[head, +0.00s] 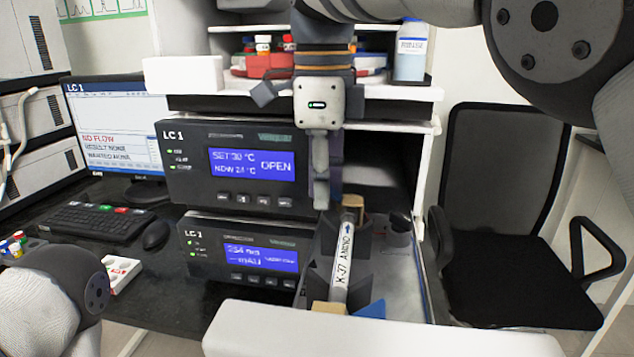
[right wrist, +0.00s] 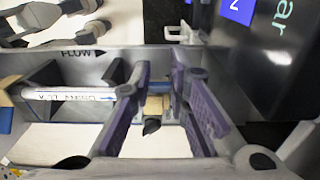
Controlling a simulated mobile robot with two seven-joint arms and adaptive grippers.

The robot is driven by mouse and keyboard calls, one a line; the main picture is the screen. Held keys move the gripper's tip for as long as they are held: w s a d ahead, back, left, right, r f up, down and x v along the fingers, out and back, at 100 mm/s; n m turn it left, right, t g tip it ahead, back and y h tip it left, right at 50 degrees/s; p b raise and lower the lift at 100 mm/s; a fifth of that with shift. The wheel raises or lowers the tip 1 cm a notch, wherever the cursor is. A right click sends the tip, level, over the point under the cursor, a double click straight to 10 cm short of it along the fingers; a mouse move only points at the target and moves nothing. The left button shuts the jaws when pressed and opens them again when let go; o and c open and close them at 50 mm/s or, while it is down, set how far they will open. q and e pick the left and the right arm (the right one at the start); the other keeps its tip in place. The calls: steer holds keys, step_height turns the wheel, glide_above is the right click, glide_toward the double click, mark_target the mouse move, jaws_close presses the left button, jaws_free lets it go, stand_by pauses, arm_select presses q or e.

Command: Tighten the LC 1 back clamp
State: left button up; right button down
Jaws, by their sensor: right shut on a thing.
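The white column (head: 342,262) marked K-37 AMINO lies lengthwise in the open bay beside the LC 1 units, with a tan fitting at each end. Dark clamp pieces (head: 363,243) stand beside it. In the right wrist view the column (right wrist: 70,96) lies between dark grey clamp walls (right wrist: 117,72). My right gripper (head: 323,198) points down at the column's far end. Its purple-padded fingers (right wrist: 160,80) stand around the back clamp there and are shut on it; the fingers hide most of the contact. My left gripper is out of view.
The upper LC 1 unit (head: 228,165) reads OPEN, and the monitor (head: 115,125) reads NO FLOW. A shelf (head: 400,92) with a bottle (head: 411,50) is close behind my right gripper. A white front panel (head: 370,335) borders the bay. A chair (head: 510,225) stands right.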

steer(key=shift+f, duration=0.15)
steer(key=c, duration=1.5)
jaws_free()
steer(key=shift+r, duration=0.2)
